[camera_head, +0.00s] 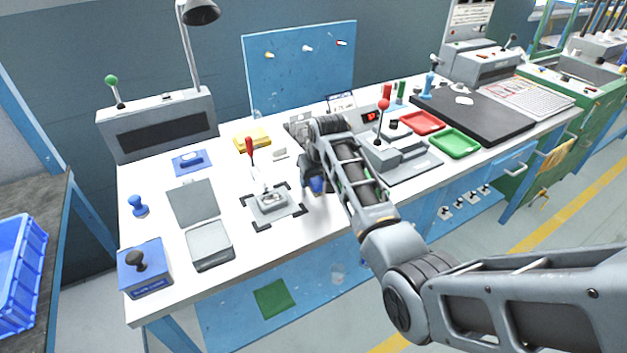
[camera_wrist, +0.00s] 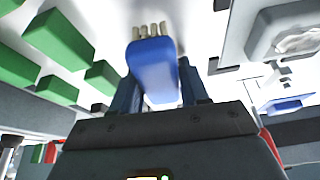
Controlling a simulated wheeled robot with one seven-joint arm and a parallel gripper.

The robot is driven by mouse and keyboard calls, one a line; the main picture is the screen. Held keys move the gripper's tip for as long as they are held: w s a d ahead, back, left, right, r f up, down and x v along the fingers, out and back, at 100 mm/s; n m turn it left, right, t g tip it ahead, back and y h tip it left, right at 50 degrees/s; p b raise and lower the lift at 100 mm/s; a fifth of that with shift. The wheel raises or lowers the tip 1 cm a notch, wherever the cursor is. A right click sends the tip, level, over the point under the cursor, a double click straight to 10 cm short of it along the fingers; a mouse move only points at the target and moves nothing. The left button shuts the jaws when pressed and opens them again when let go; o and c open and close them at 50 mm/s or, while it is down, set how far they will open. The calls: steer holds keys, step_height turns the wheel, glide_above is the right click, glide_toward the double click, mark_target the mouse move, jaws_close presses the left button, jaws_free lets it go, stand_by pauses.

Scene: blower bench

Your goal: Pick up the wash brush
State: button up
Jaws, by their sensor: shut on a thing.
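The wash brush (camera_wrist: 153,72) shows in the wrist view as a blue body with a row of pale tan bristle tufts at its far end. My gripper (camera_wrist: 162,90) is shut on it, with one dark finger on each side. In the head view my gripper (camera_head: 315,178) is over the front middle of the white bench, right of the clamp fixture. A small blue part (camera_head: 318,185) shows at the gripper there. My arm hides much of that spot, and I cannot tell whether the brush is clear of the bench.
The clamp fixture with a red handle (camera_head: 251,150) stands left of my gripper. A press with a red knob (camera_head: 384,104), a red tray (camera_head: 422,122) and a green tray (camera_head: 455,142) lie to the right. A yellow block (camera_head: 252,139) is behind. Bare white bench (camera_head: 250,252) shows in front.

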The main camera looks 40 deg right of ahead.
steer(key=shift+r, duration=0.6)
step_height(320, 180, up, 3)
steer(key=shift+w+f+b, duration=0.1)
steer(key=shift+f+b, duration=0.05)
steer(key=shift+b, duration=0.15)
steer(key=s+d+r+b, duration=0.1)
steer(key=s+d+r, duration=0.6)
steer(key=d, duration=0.2)
steer(key=shift+d+r, duration=0.2)
steer(key=shift+d, duration=0.05)
